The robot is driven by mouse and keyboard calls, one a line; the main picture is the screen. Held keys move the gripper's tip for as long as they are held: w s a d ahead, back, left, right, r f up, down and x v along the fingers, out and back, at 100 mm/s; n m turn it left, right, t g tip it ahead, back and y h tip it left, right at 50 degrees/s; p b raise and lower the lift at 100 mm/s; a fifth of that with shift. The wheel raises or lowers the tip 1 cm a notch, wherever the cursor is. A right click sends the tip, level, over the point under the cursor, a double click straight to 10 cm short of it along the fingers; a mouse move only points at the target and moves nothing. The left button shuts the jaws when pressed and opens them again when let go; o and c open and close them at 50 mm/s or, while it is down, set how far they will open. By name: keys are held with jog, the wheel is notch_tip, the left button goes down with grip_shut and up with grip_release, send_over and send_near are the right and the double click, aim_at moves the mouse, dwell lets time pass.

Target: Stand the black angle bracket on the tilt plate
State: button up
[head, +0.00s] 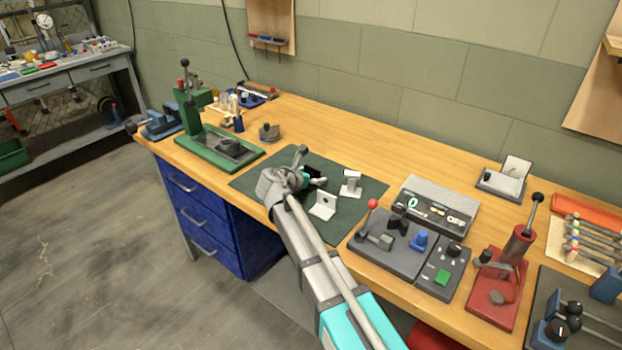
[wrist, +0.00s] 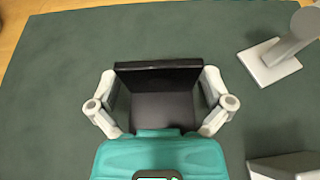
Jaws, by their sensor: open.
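The black angle bracket (wrist: 158,105) is on the dark green mat in the wrist view, between the two fingers of my gripper (wrist: 160,108). One leg lies toward me and the other rises at the far side. The fingers are open, one on each side, with narrow gaps or near contact that I cannot tell apart. In the head view my gripper (head: 305,179) is low over the mat and hides most of the bracket; a dark bit (head: 311,170) shows behind it. A grey base with a pale tilted plate (head: 516,167), likely the tilt plate, stands at the back right of the bench.
On the mat (head: 262,183), a pale angle bracket (head: 323,207) and a pale stand-like part (head: 351,184) are close on the right. A grey control panel (head: 400,245) and red lever press (head: 505,285) stand further right. A green press (head: 215,145) is left.

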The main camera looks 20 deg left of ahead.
jog(key=c, duration=1)
jog(key=shift+r, duration=0.25)
notch_tip(320, 180, up, 2)
jog(key=p, duration=0.2)
jog(key=shift+r+p, duration=0.1)
jog(key=shift+p, duration=0.2)
jog(key=s+d+r+p, duration=0.6)
jog(key=s+r+p, duration=0.4)
jog(key=s, duration=0.2)
jog(key=shift+s+d+r, duration=0.15)
jog(key=shift+s+r, duration=0.05)
jog(key=shift+s, duration=0.05)
